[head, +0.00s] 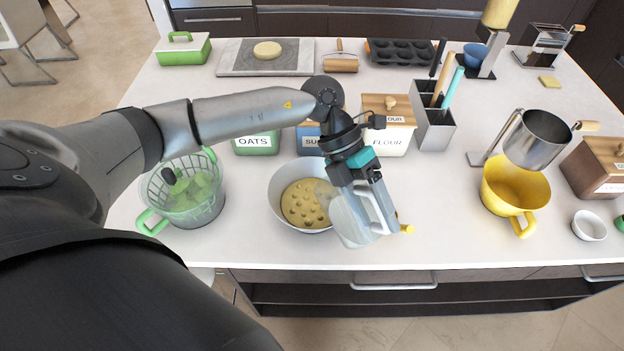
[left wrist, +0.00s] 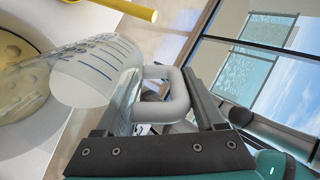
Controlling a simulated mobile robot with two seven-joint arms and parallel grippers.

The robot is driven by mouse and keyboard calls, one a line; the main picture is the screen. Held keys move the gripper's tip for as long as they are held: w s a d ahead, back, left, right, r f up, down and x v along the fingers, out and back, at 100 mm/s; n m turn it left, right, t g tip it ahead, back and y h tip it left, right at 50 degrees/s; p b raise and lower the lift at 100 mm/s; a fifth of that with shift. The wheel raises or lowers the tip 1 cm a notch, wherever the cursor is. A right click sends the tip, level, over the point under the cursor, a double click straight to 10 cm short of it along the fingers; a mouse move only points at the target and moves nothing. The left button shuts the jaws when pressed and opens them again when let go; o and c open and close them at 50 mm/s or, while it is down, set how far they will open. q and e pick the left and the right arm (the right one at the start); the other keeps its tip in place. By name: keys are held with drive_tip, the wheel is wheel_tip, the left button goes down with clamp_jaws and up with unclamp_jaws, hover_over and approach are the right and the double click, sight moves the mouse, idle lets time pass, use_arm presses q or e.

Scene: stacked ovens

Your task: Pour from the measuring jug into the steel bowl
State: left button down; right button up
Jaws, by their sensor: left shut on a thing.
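The measuring jug (head: 350,218) is clear with dark markings and hangs tilted at the right side of the steel bowl (head: 275,183). My left gripper (head: 377,208) is shut on the jug's handle. The left wrist view shows the handle (left wrist: 170,98) between the fingers and the jug body (left wrist: 105,68) lying over on its side, with a white area at one end; I cannot tell whether that is liquid. The bowl holds a pale yellow, lumpy mass (head: 303,203), partly hidden by the jug. I see no stream falling. My right gripper is not in view.
A green colander (head: 152,205) stands left of the bowl. Canisters (head: 390,135) stand close behind the arm. A yellow jug (head: 515,190) and a steel sifter (head: 537,140) are at the right. A yellow-ended thing (head: 407,229) lies beside the jug. Counter is clear between it and the yellow jug.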

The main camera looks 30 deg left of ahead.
sight(389, 235)
use_arm(q)
drive_tip(key=shift+s+d+f+y+p, duration=0.1)
drive_tip(key=shift+d+y+p, duration=0.35)
drive_tip(key=shift+y, duration=0.15)
drive_tip(key=shift+s+d+f+t+y+p, duration=0.2)
drive_tip(key=shift+d+f+y+p, duration=0.1)
drive_tip(key=shift+d+y+p, duration=0.2)
drive_tip(key=shift+s+d+f+t+y+p, duration=0.1)
drive_tip(key=shift+d+f+t+y+p, duration=0.1)
drive_tip(key=shift+d+f+y+p, duration=0.25)
drive_tip(key=shift+s+d+f+t+y+p, duration=0.15)
drive_tip(key=shift+d+f+t+y+p, duration=0.15)
drive_tip(key=shift+d+f+y+p, duration=0.2)
wheel_tip(389, 235, down, 6)
drive_tip(key=d+t+y+b, duration=0.1)
drive_tip(key=y+b, duration=0.1)
drive_tip(key=y, duration=0.1)
drive_tip(key=shift+s+d+f+b, duration=0.25)
drive_tip(key=shift+d+b, duration=0.05)
drive_tip(key=shift+d, duration=0.05)
drive_tip(key=shift+r, duration=0.1)
wheel_tip(389, 235, up, 5)
drive_tip(key=p, duration=0.4)
